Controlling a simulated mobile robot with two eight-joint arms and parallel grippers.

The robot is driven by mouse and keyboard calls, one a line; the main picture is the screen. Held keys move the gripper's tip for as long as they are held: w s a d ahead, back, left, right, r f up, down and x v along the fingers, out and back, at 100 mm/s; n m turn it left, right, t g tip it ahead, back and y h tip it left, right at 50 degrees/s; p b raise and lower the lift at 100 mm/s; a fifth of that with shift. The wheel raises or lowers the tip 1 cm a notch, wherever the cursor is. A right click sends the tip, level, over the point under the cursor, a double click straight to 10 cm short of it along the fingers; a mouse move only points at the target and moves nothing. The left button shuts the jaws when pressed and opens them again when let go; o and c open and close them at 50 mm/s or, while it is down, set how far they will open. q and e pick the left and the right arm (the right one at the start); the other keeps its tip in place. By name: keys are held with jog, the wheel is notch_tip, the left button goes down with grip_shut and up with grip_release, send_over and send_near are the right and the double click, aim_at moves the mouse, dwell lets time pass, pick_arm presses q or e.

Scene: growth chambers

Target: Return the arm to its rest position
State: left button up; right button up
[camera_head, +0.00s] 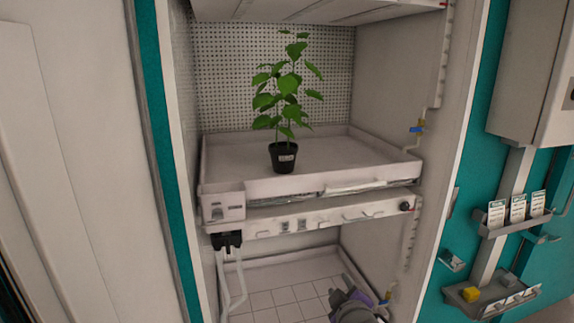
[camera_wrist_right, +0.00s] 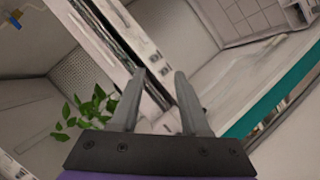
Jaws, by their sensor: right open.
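My right arm's end, grey and purple, shows at the bottom of the head view, in front of the lower bay of the chamber. In the right wrist view my right gripper (camera_wrist_right: 158,98) has its two grey fingers apart with nothing between them. A potted green plant (camera_head: 284,157) stands upright on the white tray (camera_head: 335,181) of the upper shelf in the head view. Its leaves (camera_wrist_right: 85,112) also show at the lower left of the right wrist view, behind the finger. My left gripper is in neither view.
A teal-edged chamber wall (camera_head: 169,160) bounds the left side. A shelf front with a grey box (camera_head: 223,205) and hoses crosses the middle. At right, wall trays hold labelled cards (camera_head: 517,209) and a yellow item (camera_head: 470,294). The tiled lower bay floor (camera_head: 285,298) looks clear.

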jog(key=s+d+f+m+g, duration=0.2)
jog(key=s+f, duration=0.3)
jog(key=s, duration=0.4)
jog(key=s+d+f+m+g, duration=0.2)
jog(key=s+f, duration=0.4)
jog(key=s, duration=0.3)
jog(key=s+d+f+m+g+p, duration=0.1)
jog(key=s+d+f+m+g, duration=0.1)
jog(key=s+f+m+g, duration=0.2)
jog(key=s+f+m, duration=0.2)
jog(key=s, duration=0.2)
jog(key=shift+s, duration=0.4)
jog(key=shift+d, duration=0.1)
